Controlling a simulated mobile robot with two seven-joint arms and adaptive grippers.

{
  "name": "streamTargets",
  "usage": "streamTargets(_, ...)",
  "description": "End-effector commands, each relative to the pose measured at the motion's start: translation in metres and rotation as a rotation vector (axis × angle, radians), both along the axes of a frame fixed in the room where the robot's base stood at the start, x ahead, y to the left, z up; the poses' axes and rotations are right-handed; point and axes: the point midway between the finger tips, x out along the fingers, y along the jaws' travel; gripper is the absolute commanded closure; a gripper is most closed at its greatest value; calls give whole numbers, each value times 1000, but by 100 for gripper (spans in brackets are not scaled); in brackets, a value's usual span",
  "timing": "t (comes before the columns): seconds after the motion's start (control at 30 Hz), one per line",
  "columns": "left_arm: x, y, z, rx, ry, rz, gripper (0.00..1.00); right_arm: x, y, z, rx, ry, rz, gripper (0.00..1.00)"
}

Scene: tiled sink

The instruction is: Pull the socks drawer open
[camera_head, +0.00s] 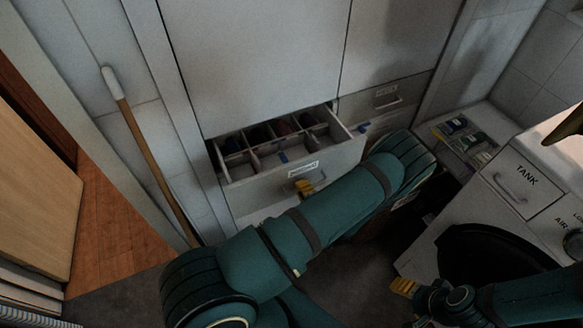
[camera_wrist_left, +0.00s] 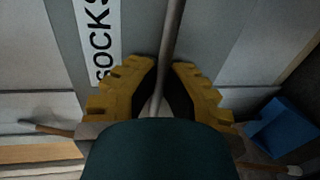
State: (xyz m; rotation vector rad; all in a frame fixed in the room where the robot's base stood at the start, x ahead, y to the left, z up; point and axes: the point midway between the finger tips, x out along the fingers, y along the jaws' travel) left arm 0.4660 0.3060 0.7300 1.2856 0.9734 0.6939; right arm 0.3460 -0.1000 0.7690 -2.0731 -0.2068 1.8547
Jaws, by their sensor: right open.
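The socks drawer (camera_head: 250,178) is pulled partway out of the white cabinet, and its divided inside shows with dark items in the compartments. Its front carries a label, which reads SOCKS in the left wrist view (camera_wrist_left: 102,40). My left gripper (camera_head: 304,187) is at the drawer's handle. In the left wrist view its yellow fingers (camera_wrist_left: 165,72) close in on both sides of the handle bar (camera_wrist_left: 172,30). My arm hides part of the drawer front in the head view. My right gripper (camera_head: 404,287) is at the lower right, open and away from the drawer.
A closed drawer with a handle (camera_head: 386,100) is to the right. A white machine marked TANK (camera_head: 522,180) stands at the right, near my right arm. A wooden-handled stick (camera_head: 150,155) leans at the left. Dark floor shows below the drawer.

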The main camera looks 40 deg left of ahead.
Motion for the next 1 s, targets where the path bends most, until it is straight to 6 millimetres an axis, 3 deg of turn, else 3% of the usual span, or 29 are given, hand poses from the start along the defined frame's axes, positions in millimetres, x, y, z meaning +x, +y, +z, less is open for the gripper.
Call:
streamTargets(0.2, -28, -55, 0, -1, 3, -6, 100, 1, 0, 3, 0, -2, -2, 37)
streamTargets(0.5, -56, -108, -1, -1, 1, -2, 100, 1, 0, 1, 0, -2, -2, 37)
streamTargets(0.7, -66, -127, 0, 0, 0, -1, 100, 0, 0, 0, 0, -1, 0, 37)
streamTargets(1.0, -70, -135, 0, -1, 0, 0, 100, 0, 0, -1, 0, 0, 0, 37)
